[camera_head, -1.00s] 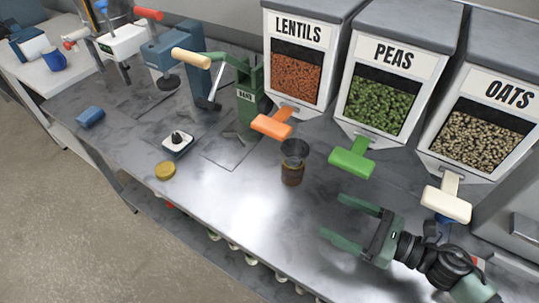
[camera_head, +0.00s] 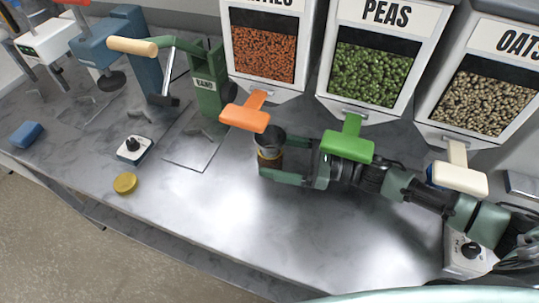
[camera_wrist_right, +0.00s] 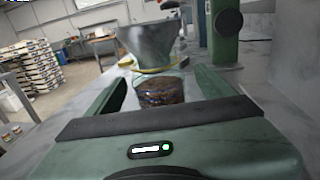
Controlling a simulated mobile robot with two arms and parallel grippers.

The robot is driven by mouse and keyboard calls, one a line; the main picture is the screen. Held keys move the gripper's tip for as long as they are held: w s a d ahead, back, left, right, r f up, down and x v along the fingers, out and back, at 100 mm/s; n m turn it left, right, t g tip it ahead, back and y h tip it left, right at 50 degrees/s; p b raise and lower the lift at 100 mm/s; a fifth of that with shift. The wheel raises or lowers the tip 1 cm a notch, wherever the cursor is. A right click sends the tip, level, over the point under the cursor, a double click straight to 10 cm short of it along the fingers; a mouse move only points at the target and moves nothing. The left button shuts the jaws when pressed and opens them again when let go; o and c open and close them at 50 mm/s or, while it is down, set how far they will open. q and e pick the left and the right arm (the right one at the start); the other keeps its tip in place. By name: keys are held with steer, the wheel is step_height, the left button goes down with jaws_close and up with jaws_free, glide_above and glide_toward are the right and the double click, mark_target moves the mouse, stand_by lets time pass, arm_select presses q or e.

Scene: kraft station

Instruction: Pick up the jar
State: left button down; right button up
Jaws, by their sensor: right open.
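The jar (camera_head: 270,160) stands upright on the grey counter below the orange dispenser handle, with a grey funnel (camera_head: 269,141) on its top. Its brown contents show in the right wrist view (camera_wrist_right: 165,89), with a yellow ring and the funnel above. My right gripper (camera_head: 272,160) is open, with one finger on each side of the jar. The jar sits between the fingers, and I cannot tell whether either finger touches it. My left gripper is not in view.
Lentils, peas and oats dispensers with orange (camera_head: 244,117), green (camera_head: 347,145) and cream (camera_head: 459,178) handles hang close above my right arm. A yellow lid (camera_head: 125,183), a small scale-like device (camera_head: 135,149) and a green press (camera_head: 207,85) are to the left. The front counter is clear.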

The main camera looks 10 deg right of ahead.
mark_target(259, 153)
steer(key=x, duration=0.1)
steer(key=p+x, duration=0.1)
steer(key=x, duration=0.1)
steer(key=shift+a+r+p, duration=0.25)
steer(key=shift+a+p, duration=0.05)
steer(key=shift+a, duration=0.1)
steer(key=shift+w+a+f, duration=0.2)
steer(key=shift+w, duration=0.05)
steer(key=c, duration=1.8)
steer(key=shift+o, duration=0.2)
steer(key=shift+r, duration=0.1)
steer(key=shift+r, duration=0.1)
